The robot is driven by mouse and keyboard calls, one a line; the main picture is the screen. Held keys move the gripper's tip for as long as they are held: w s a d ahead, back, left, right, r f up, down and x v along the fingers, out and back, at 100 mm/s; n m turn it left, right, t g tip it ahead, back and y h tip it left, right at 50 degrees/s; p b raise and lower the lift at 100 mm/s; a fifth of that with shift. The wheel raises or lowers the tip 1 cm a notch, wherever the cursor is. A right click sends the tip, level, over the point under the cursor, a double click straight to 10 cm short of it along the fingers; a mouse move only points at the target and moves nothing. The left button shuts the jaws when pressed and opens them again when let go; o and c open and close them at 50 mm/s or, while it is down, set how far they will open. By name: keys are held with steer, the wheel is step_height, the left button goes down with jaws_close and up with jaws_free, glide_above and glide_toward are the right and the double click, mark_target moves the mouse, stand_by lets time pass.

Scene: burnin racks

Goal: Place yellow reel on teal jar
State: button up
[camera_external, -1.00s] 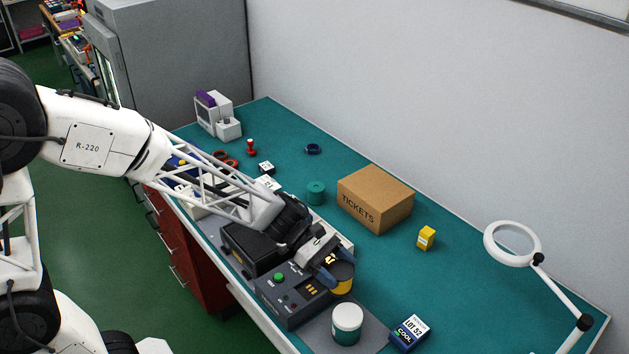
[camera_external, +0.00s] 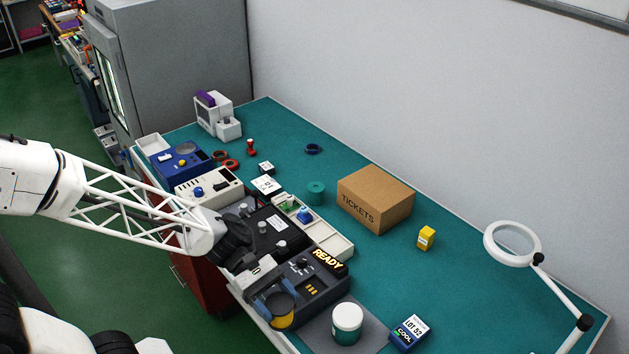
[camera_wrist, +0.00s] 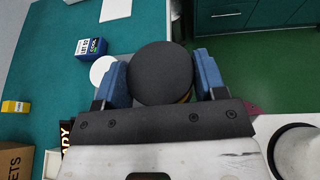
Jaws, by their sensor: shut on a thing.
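My gripper (camera_external: 278,306) is shut on the yellow reel (camera_external: 285,321), which has a dark round top. In the wrist view the reel's dark disc (camera_wrist: 161,74) sits between the blue fingers, with a thin yellow rim showing below. The reel is held at the front edge of the bench, beside the dark READY device. The teal jar (camera_external: 346,336) has a white lid and stands upright on a grey mat, to the right of the gripper and apart from the reel. Its white lid (camera_wrist: 103,70) shows in the wrist view, partly hidden behind the left finger.
The dark device with the READY sign (camera_external: 328,260) stands between gripper and back of bench. A blue LOT 52 box (camera_external: 409,333) is right of the jar. A TICKETS carton (camera_external: 376,198), yellow box (camera_external: 426,238) and ring lamp (camera_external: 512,243) stand farther back. Bench between them is clear.

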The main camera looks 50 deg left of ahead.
steer(key=shift+w, duration=0.1)
stand_by(0.3)
glide_above(346, 312)
steer(key=shift+f, duration=0.75)
stand_by(0.3)
steer(key=shift+f, duration=1.75)
steer(key=shift+f, duration=0.15)
steer(key=o, duration=1.1)
